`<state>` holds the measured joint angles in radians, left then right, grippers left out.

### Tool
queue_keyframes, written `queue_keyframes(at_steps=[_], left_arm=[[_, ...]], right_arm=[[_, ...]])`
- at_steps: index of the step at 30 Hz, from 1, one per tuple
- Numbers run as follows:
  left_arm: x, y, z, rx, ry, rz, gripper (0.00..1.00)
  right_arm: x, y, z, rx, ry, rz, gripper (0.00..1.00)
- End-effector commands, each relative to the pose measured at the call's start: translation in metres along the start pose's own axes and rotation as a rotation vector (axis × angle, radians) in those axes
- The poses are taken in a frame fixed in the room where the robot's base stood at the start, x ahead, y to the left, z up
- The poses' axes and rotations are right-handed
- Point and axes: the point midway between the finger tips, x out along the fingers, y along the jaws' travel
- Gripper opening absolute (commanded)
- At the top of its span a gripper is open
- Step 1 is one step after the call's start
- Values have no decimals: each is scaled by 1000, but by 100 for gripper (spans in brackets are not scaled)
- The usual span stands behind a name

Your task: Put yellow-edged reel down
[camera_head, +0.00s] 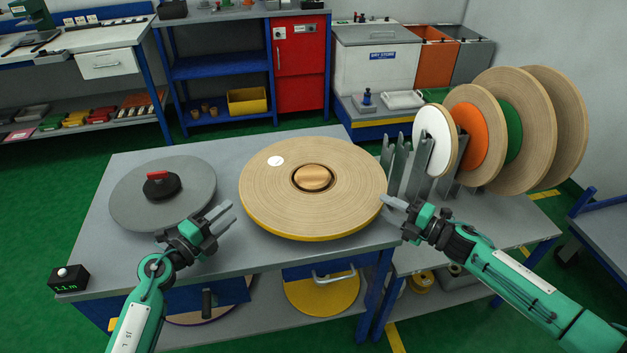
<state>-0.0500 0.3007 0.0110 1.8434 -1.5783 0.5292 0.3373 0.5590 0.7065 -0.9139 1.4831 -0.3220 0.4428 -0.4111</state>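The yellow-edged reel (345,205) is a wide tan disc with a yellow rim. It lies flat, or nearly so, at the right part of the grey table, with a round white label on its face. A copper-coloured round piece (313,177) shows in its dark-ringed centre. My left gripper (226,213) is just left of the reel, with its two fingers apart and nothing between them. My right gripper (387,200) has its tips close to the reel's right rim. I cannot tell whether they touch it, nor how far apart its fingers are.
A grey disc (195,197) with a red-topped black knob lies at the table's left. A small black display box (68,277) sits at the front left corner. A rack (399,160) with several upright reels stands at the right. A yellow disc (322,293) lies on the lower shelf.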

Motion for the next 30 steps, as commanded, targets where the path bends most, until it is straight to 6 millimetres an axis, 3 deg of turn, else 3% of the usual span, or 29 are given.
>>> queue_keyframes(at_steps=[1, 5, 18, 30], left_arm=[[-2, 0, 0, 3, 0, -1, 39], [-5, -2, 1, 6, -1, -3, 39], [-5, -3, 1, 8, -1, -4, 39], [-4, -4, 1, 9, -2, -4, 39]], right_arm=[[-1, -13, -3, 4, -1, -16, 38], [-9, -13, -4, 3, -2, -17, 38], [-73, -2, -4, -1, -3, -4, 38], [-85, 3, -4, -5, -1, 3, 38]])
